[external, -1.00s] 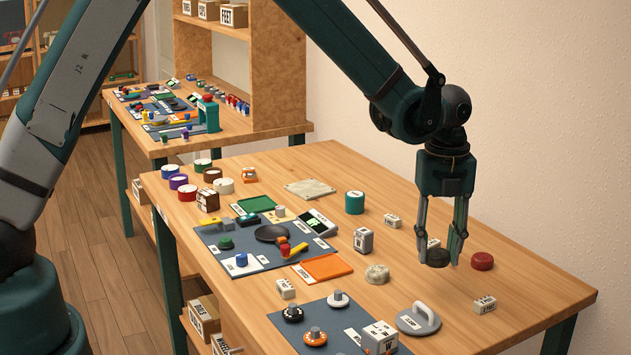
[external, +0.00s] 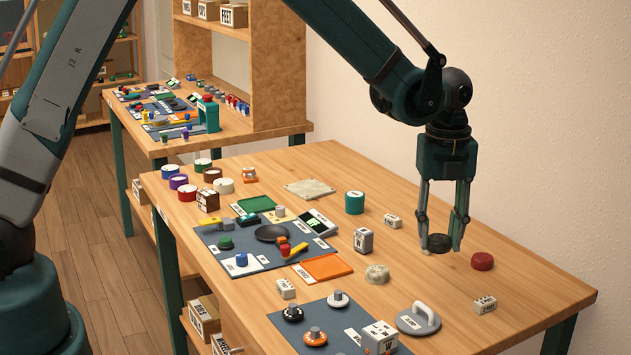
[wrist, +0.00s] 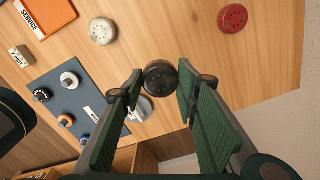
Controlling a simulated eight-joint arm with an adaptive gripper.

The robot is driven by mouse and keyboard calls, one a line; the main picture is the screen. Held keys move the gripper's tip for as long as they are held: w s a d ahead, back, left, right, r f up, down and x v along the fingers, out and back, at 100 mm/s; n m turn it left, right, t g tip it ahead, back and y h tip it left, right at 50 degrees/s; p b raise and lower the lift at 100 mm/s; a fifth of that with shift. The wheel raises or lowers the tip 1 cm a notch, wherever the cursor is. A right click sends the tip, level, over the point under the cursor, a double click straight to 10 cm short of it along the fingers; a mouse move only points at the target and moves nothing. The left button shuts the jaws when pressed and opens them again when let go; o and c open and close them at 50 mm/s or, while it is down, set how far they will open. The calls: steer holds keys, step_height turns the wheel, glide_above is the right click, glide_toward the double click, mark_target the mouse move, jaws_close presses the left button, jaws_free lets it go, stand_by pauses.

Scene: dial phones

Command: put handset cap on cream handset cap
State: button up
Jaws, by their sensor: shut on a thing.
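My gripper (external: 440,243) is shut on a black handset cap (external: 436,243), a dark round disc with small holes. It holds the cap between its fingertips, seemingly a little above the wooden table. The black cap also shows between the fingers in the wrist view (wrist: 160,78). The cream handset cap (external: 377,274) lies on the bare table to the left of and nearer the camera than the gripper. In the wrist view, the cream cap (wrist: 103,31) shows its holed face up, upper left of the held cap. Nothing lies on it.
A red handset cap (external: 482,261) lies right of the gripper. A grey disc with a handle (external: 418,319) and a small labelled block (external: 484,305) stand in front. A labelled block (external: 363,240) and an orange tray (external: 321,268) lie left. The table between both caps is clear.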

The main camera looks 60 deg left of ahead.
step_height(320, 180, up, 3)
steer(key=p, duration=0.1)
glide_above(377, 269)
steer(key=shift+f+n, duration=0.15)
steer(key=shift+n, duration=0.15)
steer(key=shift+f, duration=0.1)
steer(key=shift+f+b, duration=0.35)
steer(key=shift+f, duration=2.7)
steer(key=shift+f, duration=1.85)
steer(key=shift+f+b, duration=0.1)
steer(key=shift+b, duration=0.2)
steer(key=o, duration=0.3)
steer(key=shift+f, duration=0.1)
steer(key=o, duration=0.5)
